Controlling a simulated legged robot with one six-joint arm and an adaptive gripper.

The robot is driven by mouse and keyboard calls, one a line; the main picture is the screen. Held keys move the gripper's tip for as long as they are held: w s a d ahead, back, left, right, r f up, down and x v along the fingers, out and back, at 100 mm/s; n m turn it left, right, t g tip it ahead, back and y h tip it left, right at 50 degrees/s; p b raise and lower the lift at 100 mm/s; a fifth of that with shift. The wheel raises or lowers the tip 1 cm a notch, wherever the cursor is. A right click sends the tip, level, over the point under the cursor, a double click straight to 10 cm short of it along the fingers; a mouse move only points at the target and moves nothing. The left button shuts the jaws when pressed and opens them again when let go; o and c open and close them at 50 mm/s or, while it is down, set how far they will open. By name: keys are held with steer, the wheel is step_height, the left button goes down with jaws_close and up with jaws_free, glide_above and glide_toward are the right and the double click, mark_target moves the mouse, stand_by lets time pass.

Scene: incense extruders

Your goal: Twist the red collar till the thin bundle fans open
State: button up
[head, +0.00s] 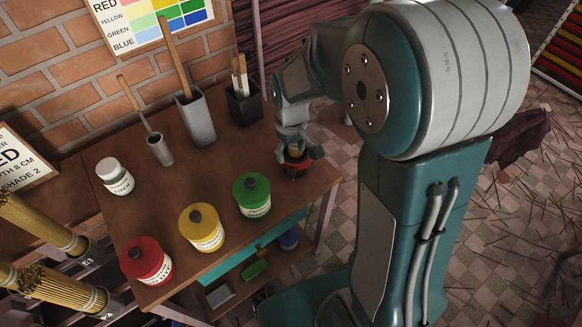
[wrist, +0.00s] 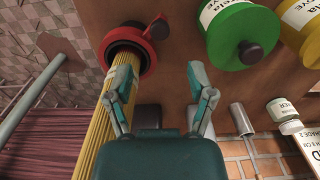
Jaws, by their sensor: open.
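The red collar (wrist: 148,61) is a ring with a small side lever. It sits at the table's right corner in the head view (head: 296,170). The thin yellow bundle (wrist: 91,148) runs through the collar and looks straight and tightly packed along the part that shows. My gripper (wrist: 162,66) is open and empty, with the collar ahead and to the left in the wrist view. Its left finger overlaps part of the bundle; whether they touch I cannot tell. In the head view my gripper (head: 297,150) is just above the collar and partly hides it.
Green (head: 252,195), yellow (head: 202,228) and red (head: 146,260) lidded pots line the table's front edge. A white jar (head: 115,176), a grey vase (head: 195,118) and a dark holder (head: 244,104) stand behind. Bare brown tabletop lies between them.

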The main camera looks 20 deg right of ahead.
mark_target(291, 171)
step_height(291, 171, down, 8)
steer(key=shift+r, duration=0.15)
jaws_close()
